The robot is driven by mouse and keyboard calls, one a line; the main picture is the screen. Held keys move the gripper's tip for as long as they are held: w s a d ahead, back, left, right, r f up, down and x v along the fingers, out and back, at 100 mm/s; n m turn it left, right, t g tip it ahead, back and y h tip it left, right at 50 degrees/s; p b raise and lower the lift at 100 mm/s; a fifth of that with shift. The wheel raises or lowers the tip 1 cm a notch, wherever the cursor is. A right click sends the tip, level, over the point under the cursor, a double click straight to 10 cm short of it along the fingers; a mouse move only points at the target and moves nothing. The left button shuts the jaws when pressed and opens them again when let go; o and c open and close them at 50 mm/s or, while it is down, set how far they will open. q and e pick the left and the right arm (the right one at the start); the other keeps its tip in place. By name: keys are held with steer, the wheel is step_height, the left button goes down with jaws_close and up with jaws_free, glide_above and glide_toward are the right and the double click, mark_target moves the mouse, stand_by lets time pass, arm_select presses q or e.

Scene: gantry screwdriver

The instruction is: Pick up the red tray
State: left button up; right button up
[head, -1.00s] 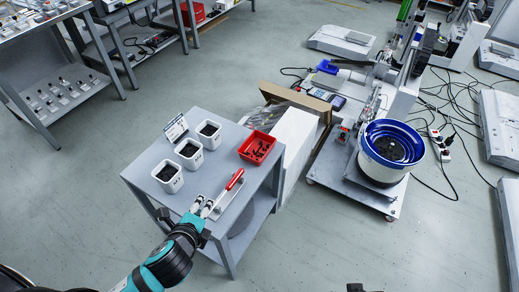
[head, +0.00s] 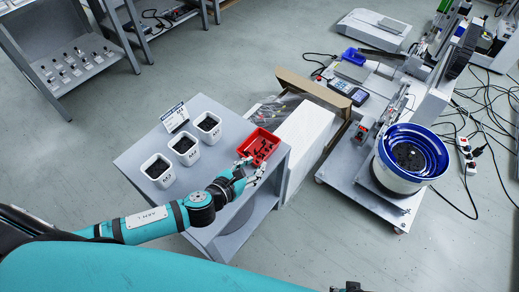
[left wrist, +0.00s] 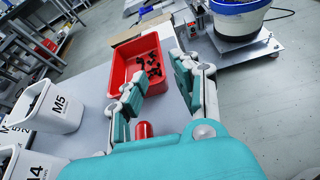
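The red tray (head: 250,140) sits on the small grey table (head: 222,180) near its right edge, with several small dark parts in it. My left gripper (head: 250,171) is at the tray's near side in the head view. In the left wrist view its two fingers (left wrist: 160,92) are spread apart, with nothing between the tips and the red tray (left wrist: 118,68) just ahead. The fingers overlap the tray's near corners in that view; I cannot tell whether they touch it. My right gripper is not in view.
Three white bins (head: 186,150) with dark contents stand left of the tray, by a small sign (head: 174,117). A red handle end (left wrist: 143,130) shows below the fingers. A white box (head: 305,135) adjoins the table's right side. A blue-rimmed bowl feeder (head: 411,158) stands farther right.

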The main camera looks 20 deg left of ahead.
mark_target(267, 156)
arm_select(q)
steer(key=x, duration=0.4)
steer(key=shift+w+d+f+b, duration=0.15)
steer(key=shift+w+f+b, duration=0.05)
steer(key=shift+w+b, duration=0.2)
steer(key=b+x, duration=0.1)
steer(key=x, duration=0.3)
steer(key=shift+w+f, duration=0.1)
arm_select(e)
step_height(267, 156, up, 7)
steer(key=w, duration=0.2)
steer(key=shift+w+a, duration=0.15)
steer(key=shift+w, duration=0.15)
arm_select(q)
jaws_close()
